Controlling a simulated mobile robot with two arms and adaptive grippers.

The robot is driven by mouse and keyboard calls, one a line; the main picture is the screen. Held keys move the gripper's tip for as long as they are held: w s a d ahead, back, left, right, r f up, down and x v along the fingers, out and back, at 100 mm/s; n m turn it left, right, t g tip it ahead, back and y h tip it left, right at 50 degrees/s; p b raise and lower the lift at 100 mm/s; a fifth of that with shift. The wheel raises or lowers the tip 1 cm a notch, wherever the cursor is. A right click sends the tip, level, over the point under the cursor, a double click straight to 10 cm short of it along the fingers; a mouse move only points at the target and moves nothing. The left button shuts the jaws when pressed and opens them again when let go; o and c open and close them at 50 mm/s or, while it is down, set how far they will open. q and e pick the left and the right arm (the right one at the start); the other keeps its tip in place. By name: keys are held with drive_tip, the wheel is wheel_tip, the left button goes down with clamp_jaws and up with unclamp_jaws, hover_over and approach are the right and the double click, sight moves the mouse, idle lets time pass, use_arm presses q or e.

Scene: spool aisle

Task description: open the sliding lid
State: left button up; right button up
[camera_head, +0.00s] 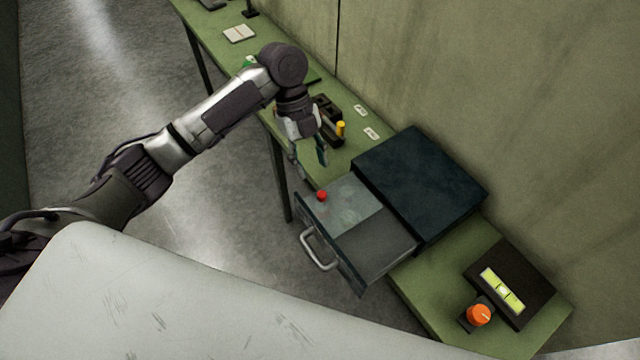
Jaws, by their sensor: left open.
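The sliding lid (352,203) is a grey panel with a red knob (321,196) near its front left corner. It covers the left part of a pulled-out drawer (345,262). The right part of the drawer is uncovered and its grey inside shows, with nothing seen in it. The drawer comes out of a dark blue-green cabinet (420,182) and has a silver handle on its front. My left gripper (309,168) is open, pointing down. In the picture it is just above and left of the red knob, apart from it. My right gripper is not in view.
The cabinet stands on a long green bench (415,290) along a green wall. A dark box with a level gauge (503,290) and an orange knob (479,315) is at the right. A dark block with a yellow peg (340,129) stands behind my gripper. Open floor lies left.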

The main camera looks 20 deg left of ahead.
sight(321, 193)
use_arm(q)
drive_tip(key=x, duration=0.4)
drive_tip(key=shift+w+p, duration=0.35)
drive_tip(key=shift+p, duration=0.05)
drive_tip(key=x, duration=0.3)
drive_tip(key=shift+d+f+p, duration=0.1)
drive_tip(key=shift+f+p, duration=0.25)
drive_tip(key=shift+s+f, duration=0.1)
drive_tip(key=shift+f, duration=0.15)
drive_tip(key=shift+d+f, duration=0.1)
drive_tip(key=shift+f, duration=0.05)
drive_tip(key=c, duration=0.8)
clamp_jaws()
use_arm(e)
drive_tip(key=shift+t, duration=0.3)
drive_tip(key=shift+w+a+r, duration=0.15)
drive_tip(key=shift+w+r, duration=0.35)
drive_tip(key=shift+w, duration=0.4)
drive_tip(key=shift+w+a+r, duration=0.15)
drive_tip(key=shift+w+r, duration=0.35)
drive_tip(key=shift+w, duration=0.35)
